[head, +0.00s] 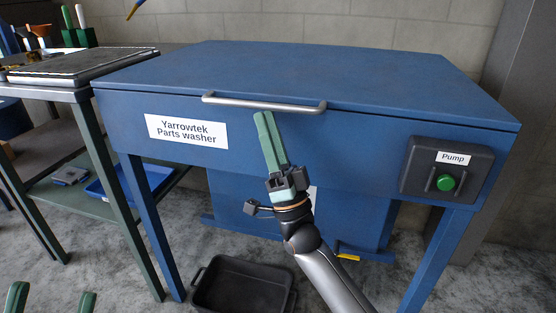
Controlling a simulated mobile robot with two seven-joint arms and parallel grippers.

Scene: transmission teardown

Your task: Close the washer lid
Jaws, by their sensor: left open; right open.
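The blue parts washer (290,150) stands in the middle of the view. Its flat lid (310,75) lies down over the tub, and no gap shows along the front edge. A grey bar handle (264,103) runs along the lid's front edge. My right gripper (263,116) is open, with its green fingertips just below the handle, in front of the washer's front panel. I cannot tell whether it touches the handle. My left gripper (54,289) is open and empty at the bottom left corner, well away from the washer; only its fingertips show.
A pump box (447,171) with a green button is on the washer's front right. A black bin (243,288) sits on the floor below. A workbench (75,67) with tools stands close at the left, with a blue tray (103,190) on its lower shelf. The lid's top is clear.

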